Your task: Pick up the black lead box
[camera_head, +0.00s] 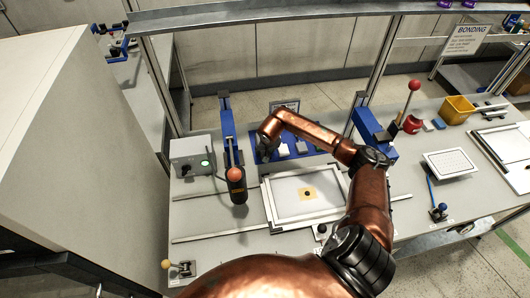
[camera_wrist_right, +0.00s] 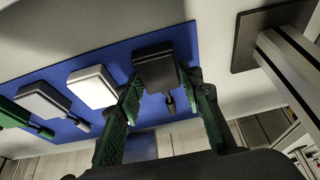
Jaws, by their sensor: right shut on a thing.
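The black lead box (camera_wrist_right: 158,68) is a small dark block with a short lead, over the blue mat (camera_wrist_right: 118,58) in the right wrist view. My right gripper (camera_wrist_right: 170,88) has its green-padded fingers on either side of the box and is shut on it. I cannot tell whether the box is clear of the mat. In the camera_head view my right gripper (camera_head: 264,150) is small and partly hidden by its own wrist, at the left end of the blue mat (camera_head: 310,151). The box cannot be made out there. My left gripper is not in view.
A white box (camera_wrist_right: 92,87) and a grey box (camera_wrist_right: 42,98) lie beside the black one. A blue stand (camera_head: 228,118) with a dark cylinder and red ball is close left of my gripper. A framed panel (camera_head: 307,194) lies in front, and a grey control box (camera_head: 191,156) stands left.

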